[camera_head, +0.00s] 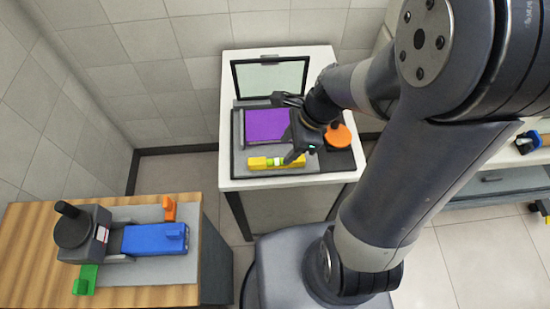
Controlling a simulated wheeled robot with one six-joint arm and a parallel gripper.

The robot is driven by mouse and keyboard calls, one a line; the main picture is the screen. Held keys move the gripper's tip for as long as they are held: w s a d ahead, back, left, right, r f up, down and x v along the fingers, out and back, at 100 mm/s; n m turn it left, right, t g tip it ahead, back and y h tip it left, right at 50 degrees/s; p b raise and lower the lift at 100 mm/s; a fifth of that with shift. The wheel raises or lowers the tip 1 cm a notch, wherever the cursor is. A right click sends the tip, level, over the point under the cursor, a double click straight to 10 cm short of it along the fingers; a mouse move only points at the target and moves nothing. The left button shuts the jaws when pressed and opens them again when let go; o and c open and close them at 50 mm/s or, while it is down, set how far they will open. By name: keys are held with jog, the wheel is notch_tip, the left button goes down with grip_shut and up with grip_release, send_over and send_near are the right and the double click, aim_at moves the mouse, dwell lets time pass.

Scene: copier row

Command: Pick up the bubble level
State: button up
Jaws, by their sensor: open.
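The bubble level (257,163) is a yellow bar with a greenish vial in its middle. It lies on the dark tray (330,165) at the front of the white table. My gripper (289,131) is open and empty, its two fingers spread, one toward the purple block and the other close to the right end of the level. I cannot tell whether that finger touches the level. Part of the tray is hidden behind my gripper and arm.
A purple block (262,125) lies behind the level, with an open lid (270,78) standing at the back. An orange round piece (338,135) is right of my gripper. A wooden table (30,240) at left holds a blue device (150,238), with orange and green pieces nearby.

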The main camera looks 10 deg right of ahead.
aim_at(278, 160)
jog(key=shift+b+x, duration=0.45)
jog(key=shift+x, duration=2.9)
jog(key=shift+w+d, duration=0.1)
grip_shut()
